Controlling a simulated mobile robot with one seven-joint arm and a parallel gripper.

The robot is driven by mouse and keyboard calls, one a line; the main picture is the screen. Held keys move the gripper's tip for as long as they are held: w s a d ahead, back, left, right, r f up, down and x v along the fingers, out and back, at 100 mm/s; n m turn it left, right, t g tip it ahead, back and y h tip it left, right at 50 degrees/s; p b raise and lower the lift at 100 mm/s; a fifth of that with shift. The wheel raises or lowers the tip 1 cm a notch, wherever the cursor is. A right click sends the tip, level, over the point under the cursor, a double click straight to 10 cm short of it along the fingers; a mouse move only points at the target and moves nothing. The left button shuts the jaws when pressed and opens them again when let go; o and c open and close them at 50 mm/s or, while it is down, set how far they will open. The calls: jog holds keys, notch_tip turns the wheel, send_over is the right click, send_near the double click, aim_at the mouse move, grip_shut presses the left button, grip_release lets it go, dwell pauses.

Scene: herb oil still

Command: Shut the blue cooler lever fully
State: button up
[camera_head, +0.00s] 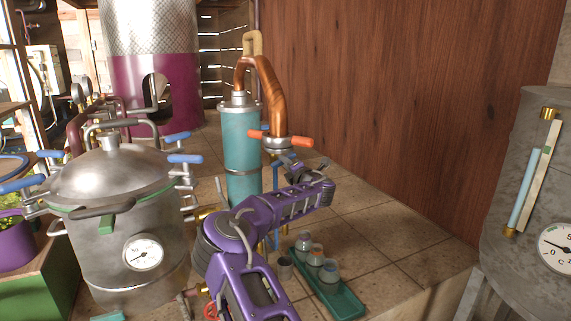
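The cooler (241,150) is a teal upright cylinder with metal caps, standing on the tiled counter. A copper pipe (268,85) arches from its top down to a joint with orange-red handles (295,141). Small blue parts (276,172) show right of the cooler, just below that joint; one may be the cooler lever, but I cannot tell its position. My purple arm reaches in from the bottom centre. My gripper (312,171) is right of these blue parts, small and dark. Its fingers are unclear, and I cannot tell whether it touches anything.
A steel pot (112,230) with a domed lid, blue clamp handles and a dial stands at the left. A green tray (345,304) with several small jars lies right of my arm. A wooden wall (420,110) bounds the back right. A grey tank (520,185) stands at the right.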

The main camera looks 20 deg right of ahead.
grip_shut()
jog(key=shift+r, duration=0.1)
jog(key=shift+m+p, duration=0.55)
jog(key=shift+m, duration=2.05)
jog(key=o, duration=0.7)
grip_release()
jog(key=shift+c, duration=0.2)
jog(key=shift+s, duration=0.1)
